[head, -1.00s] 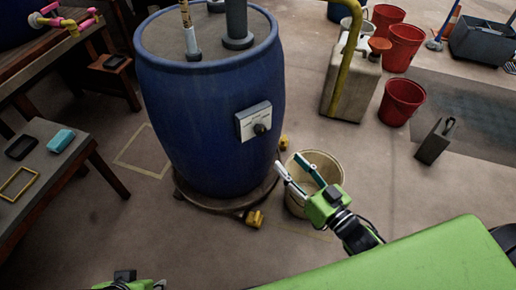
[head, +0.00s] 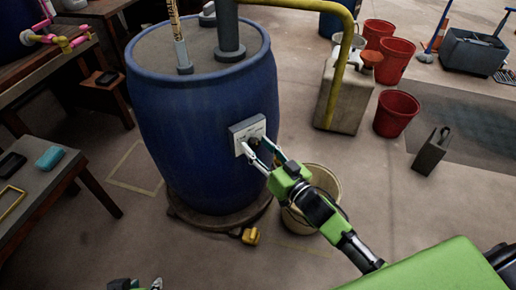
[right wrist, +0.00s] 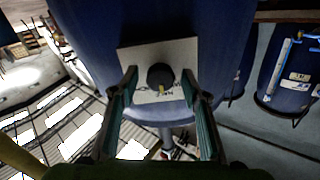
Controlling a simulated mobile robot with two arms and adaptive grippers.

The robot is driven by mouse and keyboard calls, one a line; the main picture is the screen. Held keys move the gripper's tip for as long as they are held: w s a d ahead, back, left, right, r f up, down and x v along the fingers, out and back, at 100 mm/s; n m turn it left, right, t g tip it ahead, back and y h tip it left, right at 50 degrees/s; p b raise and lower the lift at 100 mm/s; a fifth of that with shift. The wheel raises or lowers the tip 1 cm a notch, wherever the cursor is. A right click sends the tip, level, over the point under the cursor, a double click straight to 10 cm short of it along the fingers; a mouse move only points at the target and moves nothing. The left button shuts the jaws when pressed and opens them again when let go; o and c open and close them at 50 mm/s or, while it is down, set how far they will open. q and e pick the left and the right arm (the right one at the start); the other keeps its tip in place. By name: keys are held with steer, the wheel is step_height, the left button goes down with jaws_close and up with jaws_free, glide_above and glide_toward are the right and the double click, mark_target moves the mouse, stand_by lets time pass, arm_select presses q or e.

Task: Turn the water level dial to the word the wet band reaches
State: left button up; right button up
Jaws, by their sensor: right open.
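A blue vat (head: 190,125) stands on a round wheeled base. Its side carries a pale dial plate (head: 239,128), also in the right wrist view (right wrist: 184,52). A round black dial (right wrist: 160,74) sits at the plate's middle, with a yellow mark at its lower edge in that view. Dark lettering on the plate is partly hidden and unreadable. My right gripper (head: 256,148) is open in front of the plate, its fingers either side of the dial in the wrist view; contact is unclear. A marked stick (head: 177,35) rises from the vat top; its wet band cannot be read. My left gripper (head: 136,284) barely shows.
A cream bucket (head: 326,183) stands below my right arm. A pale canister (head: 347,95) and red buckets (head: 396,113) stand right of the vat. A table (head: 62,180) with a teal block is at left. Floor between table and vat is clear.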

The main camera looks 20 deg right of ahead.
arm_select(q)
steer(key=shift+w+r, duration=0.1)
steer(key=shift+w, duration=0.05)
arm_select(e)
steer(key=shift+w, duration=0.1)
steer(key=c, duration=1.1)
steer(key=shift+r+n+p, duration=0.1)
steer(key=shift+n+p, duration=0.45)
steer(key=shift+n, duration=0.45)
arm_select(q)
steer(key=s+a+g+p, duration=0.1)
steer(key=s+g+p, duration=0.1)
steer(key=s, duration=0.3)
arm_select(e)
steer(key=n, duration=0.3)
steer(key=n+p, duration=0.1)
steer(key=n, duration=0.1)
steer(key=shift+n, duration=0.3)
arm_select(q)
steer(key=shift+g+y, duration=0.3)
steer(key=shift+g, duration=0.1)
steer(key=shift+s+x, duration=0.1)
steer(key=shift+x, duration=1.2)
steer(key=shift+s+x, duration=0.15)
steer(key=shift+x, duration=1.2)
arm_select(e)
steer(key=shift+a+n, duration=0.1)
steer(key=shift+n, duration=1.1)
arm_select(q)
steer(key=shift+a, duration=0.1)
